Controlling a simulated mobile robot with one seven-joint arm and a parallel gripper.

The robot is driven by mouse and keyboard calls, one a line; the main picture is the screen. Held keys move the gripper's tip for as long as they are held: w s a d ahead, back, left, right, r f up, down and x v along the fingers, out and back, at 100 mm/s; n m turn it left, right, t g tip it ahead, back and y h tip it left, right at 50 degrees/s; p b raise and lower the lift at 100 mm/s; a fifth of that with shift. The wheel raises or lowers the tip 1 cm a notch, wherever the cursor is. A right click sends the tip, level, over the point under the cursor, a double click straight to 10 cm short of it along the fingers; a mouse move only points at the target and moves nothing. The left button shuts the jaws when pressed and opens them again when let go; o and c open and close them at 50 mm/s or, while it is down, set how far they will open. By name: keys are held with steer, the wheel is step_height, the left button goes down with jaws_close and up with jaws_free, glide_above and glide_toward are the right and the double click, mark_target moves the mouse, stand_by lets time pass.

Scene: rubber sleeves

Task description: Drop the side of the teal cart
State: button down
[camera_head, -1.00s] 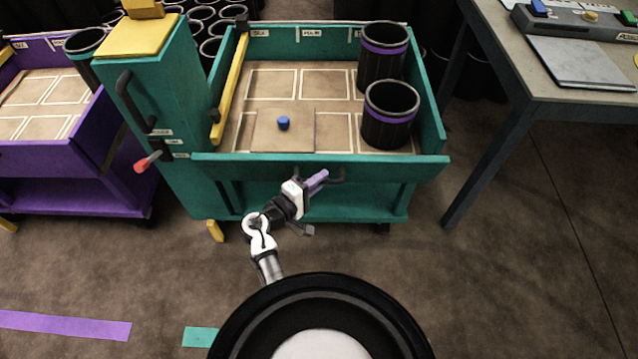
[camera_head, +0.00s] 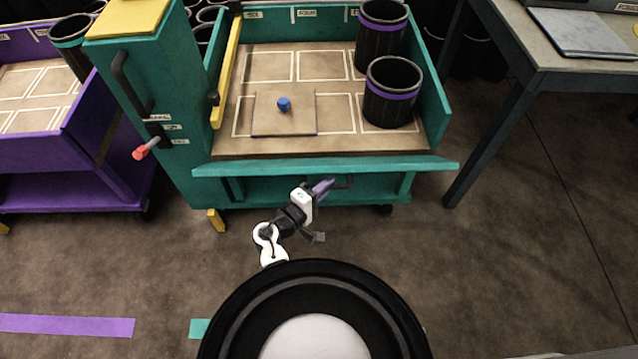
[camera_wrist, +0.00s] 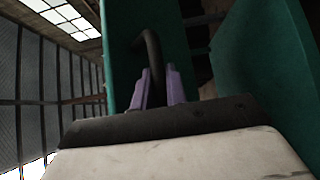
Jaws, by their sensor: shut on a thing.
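The teal cart (camera_head: 170,80) stands in front of me in the head view. Its front side panel (camera_head: 400,166) is hinged partly outward, and the bed behind it shows down to its front edge. A dark handle (camera_head: 344,182) is on the panel's outer face. My gripper (camera_head: 323,186) is at this handle. In the wrist view, the purple fingers (camera_wrist: 160,88) are shut on the dark handle (camera_wrist: 153,52), one on each side. The wrist view also shows teal panels around it.
Two black bins with purple bands (camera_head: 392,92) and a flat board with a blue knob (camera_head: 284,104) are on the bed. A red-tipped lever (camera_head: 145,150) juts from the left post. A purple cart (camera_head: 70,150) stands left, a table (camera_head: 560,60) right. The front floor is clear.

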steer(key=shift+f, duration=0.15)
stand_by(0.4)
steer(key=c, duration=1.4)
jaws_free()
steer(key=shift+s+a, duration=0.1)
steer(key=shift+s, duration=0.05)
